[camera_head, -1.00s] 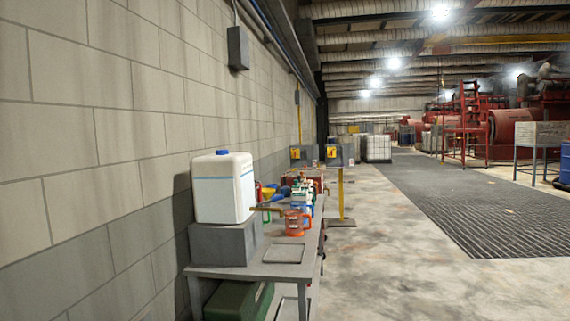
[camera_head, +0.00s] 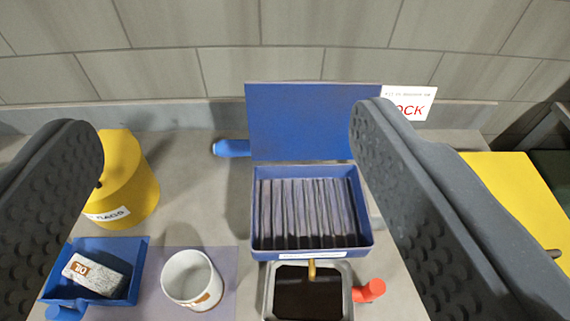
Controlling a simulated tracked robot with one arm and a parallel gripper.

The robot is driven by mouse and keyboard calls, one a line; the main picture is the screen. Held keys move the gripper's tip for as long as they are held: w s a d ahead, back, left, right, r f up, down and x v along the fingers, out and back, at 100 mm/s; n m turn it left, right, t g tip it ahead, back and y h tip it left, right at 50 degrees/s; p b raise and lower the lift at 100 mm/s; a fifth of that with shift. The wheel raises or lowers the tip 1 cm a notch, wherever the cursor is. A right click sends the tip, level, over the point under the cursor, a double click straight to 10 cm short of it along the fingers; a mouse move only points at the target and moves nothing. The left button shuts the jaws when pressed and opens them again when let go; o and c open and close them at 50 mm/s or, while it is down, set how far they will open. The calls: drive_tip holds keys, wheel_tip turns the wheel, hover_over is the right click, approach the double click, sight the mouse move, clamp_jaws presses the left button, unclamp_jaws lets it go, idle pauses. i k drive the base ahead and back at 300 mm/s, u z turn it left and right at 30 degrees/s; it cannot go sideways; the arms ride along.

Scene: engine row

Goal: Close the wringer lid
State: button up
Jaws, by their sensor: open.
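The wringer is a blue box (camera_head: 367,218) with grey ribbed rollers or slats (camera_head: 308,214) inside. It sits on the grey bench near the middle of the view. Its blue lid (camera_head: 305,120) stands upright at the back of the box, so the wringer is open. My gripper (camera_head: 230,200) is open and empty. Its two dark fingers frame the left and right sides of the view, with the wringer between them. The right finger hides part of the bench right of the wringer.
A grey-rimmed dark tray (camera_head: 268,295) with a brass spout and red knob (camera_head: 371,290) sits in front. On the left are a yellow container (camera_head: 130,180), blue tray (camera_head: 62,262) with a block, and white cup (camera_head: 192,278). A sign (camera_head: 410,101) and wall stand behind.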

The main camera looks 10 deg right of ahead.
sight(291, 119)
drive_tip(key=u, duration=0.05)
drive_tip(key=k, duration=0.55)
drive_tip(key=z, duration=0.35)
drive_tip(key=i, duration=1.5)
drive_tip(key=u, duration=0.15)
